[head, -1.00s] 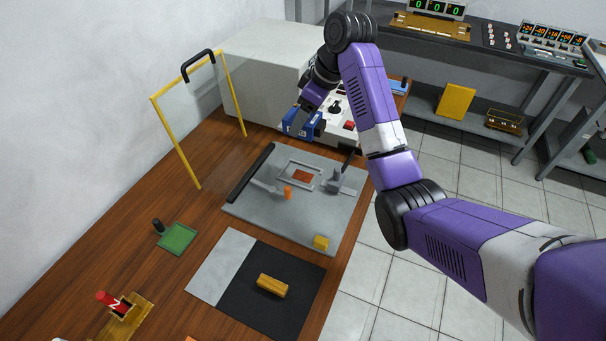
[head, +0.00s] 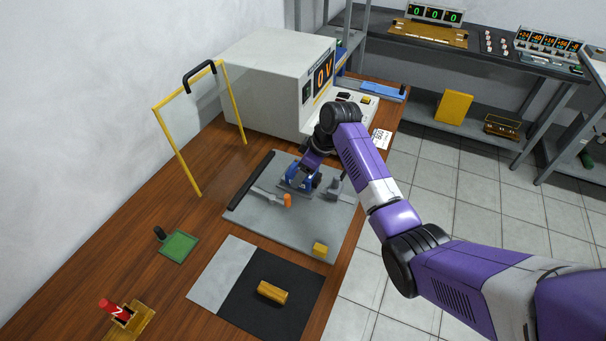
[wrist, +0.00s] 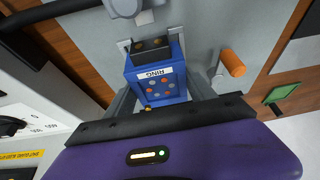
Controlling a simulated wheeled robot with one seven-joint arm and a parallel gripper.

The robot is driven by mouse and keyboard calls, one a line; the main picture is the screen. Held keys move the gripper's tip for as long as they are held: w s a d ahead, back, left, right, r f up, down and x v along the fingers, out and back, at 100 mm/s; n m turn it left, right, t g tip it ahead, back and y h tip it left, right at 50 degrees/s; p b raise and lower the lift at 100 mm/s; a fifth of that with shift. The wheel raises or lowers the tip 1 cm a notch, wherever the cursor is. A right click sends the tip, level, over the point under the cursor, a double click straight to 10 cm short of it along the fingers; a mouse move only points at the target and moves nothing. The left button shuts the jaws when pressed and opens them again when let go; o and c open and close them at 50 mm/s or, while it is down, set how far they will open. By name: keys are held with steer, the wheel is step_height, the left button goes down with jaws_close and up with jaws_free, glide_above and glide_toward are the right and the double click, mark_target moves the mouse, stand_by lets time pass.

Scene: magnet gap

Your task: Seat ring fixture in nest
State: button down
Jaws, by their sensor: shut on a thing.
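The ring fixture, a blue block with a white RING label (wrist: 155,77) and coloured dots, is between my fingers in the wrist view. In the head view its blue sides (head: 291,174) show over the grey plate (head: 262,225). My gripper (head: 304,176) is shut on it, pointing down. The nest, a pale rectangular frame on the plate, is under the fixture and mostly hidden; a bit of grey edge (head: 287,189) shows. I cannot tell whether the fixture touches the nest or hangs just above it.
An orange-handled clamp (head: 287,200) stands close in front of the gripper, and a grey clamp (head: 335,184) is close on the right. A black bar (head: 250,180) lies along the plate's left edge. A grey machine reading 0V (head: 323,75) stands behind. A yellow block (head: 320,249) sits near the plate's front corner.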

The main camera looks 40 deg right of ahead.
steer(key=shift+f, duration=0.65)
steer(key=shift+f, duration=0.3)
